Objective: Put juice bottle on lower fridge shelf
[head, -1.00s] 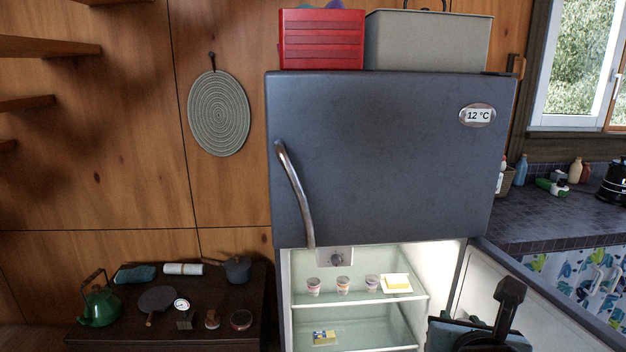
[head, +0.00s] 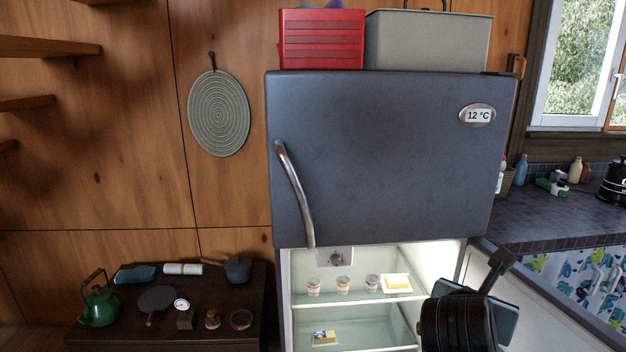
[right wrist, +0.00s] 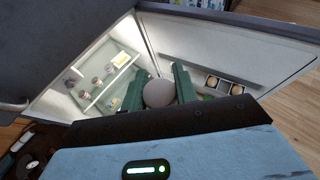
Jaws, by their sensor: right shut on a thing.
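The fridge's lower compartment is open, with an upper glass shelf (head: 350,296) and a lower shelf (head: 372,338). In the right wrist view my right gripper (right wrist: 159,84) is shut on a round, pale-topped thing (right wrist: 159,94), which seems to be the juice bottle seen from above. Its body is hidden below the top. The gripper is in front of the open fridge, between the shelves and the open door (right wrist: 235,55). In the head view my right arm hides the bottle and fingers. My left gripper is out of view.
Three small cups (head: 343,285) and a yellow block (head: 397,283) stand on the upper shelf. A small yellow-and-blue packet (head: 324,338) lies at the lower shelf's left; its right part looks clear. Door racks hold eggs (right wrist: 211,82).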

